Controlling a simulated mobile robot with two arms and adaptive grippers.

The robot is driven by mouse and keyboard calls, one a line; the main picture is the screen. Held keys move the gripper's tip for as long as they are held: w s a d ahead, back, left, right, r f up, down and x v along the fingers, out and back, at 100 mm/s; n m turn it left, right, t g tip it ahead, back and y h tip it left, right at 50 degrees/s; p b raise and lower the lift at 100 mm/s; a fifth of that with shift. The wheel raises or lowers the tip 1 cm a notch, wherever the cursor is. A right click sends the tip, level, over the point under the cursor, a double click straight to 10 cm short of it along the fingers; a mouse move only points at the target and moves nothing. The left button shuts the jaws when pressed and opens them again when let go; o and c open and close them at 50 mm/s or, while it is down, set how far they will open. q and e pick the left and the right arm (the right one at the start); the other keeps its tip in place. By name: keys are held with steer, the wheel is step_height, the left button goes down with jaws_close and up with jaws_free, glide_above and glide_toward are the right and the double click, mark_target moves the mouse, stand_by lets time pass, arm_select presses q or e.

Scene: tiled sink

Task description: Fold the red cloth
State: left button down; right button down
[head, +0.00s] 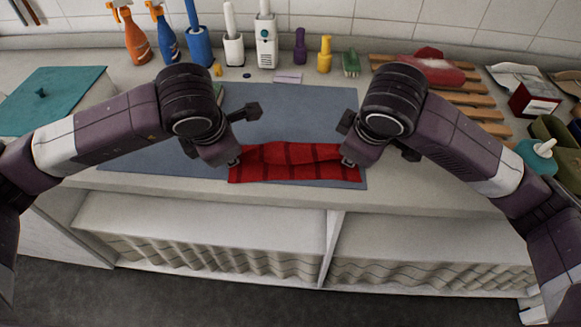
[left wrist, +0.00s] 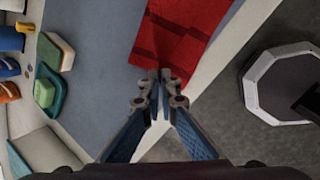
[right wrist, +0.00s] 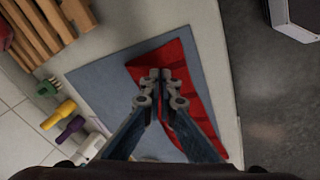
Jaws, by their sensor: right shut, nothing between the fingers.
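The red cloth (head: 290,164) with darker stripes lies in a folded strip along the front edge of the blue-grey mat. It shows in the left wrist view (left wrist: 185,35) and the right wrist view (right wrist: 190,80). My left gripper (head: 233,161) is at the cloth's left end; in the left wrist view its fingertips (left wrist: 160,75) are close together at the cloth's edge. I cannot tell whether fabric is between them. My right gripper (head: 347,161) is at the cloth's right end; its fingertips (right wrist: 160,74) are shut and empty over the cloth.
The mat (head: 300,105) is mostly bare behind the cloth. Spray bottles (head: 133,35) and other bottles stand along the tiled wall. A wooden rack (head: 465,100) is at the back right, a teal board (head: 50,95) at the left. The counter's front edge is close to the cloth.

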arm_select(q)
steer(key=shift+s+f+b, duration=0.3)
steer(key=shift+s+f, duration=0.05)
steer(key=shift+f, duration=0.3)
arm_select(e)
steer(key=shift+s+f, duration=0.4)
steer(key=shift+f, duration=0.3)
arm_select(q)
steer(key=shift+s+f, duration=0.1)
steer(key=shift+f, duration=0.15)
arm_select(e)
steer(key=shift+f, duration=0.2)
arm_select(q)
steer(key=shift+f+t+b, duration=0.3)
steer(key=shift+f+b, duration=0.05)
arm_select(e)
steer(key=shift+w+f+t, duration=0.1)
steer(key=shift+f+t, duration=0.2)
steer(key=shift+f, duration=0.05)
arm_select(q)
steer(key=shift+r, duration=0.1)
arm_select(e)
steer(key=shift+r, duration=0.1)
arm_select(q)
steer(key=c, duration=1.9)
jaws_free()
arm_select(e)
steer(key=c, duration=1.9)
jaws_free()
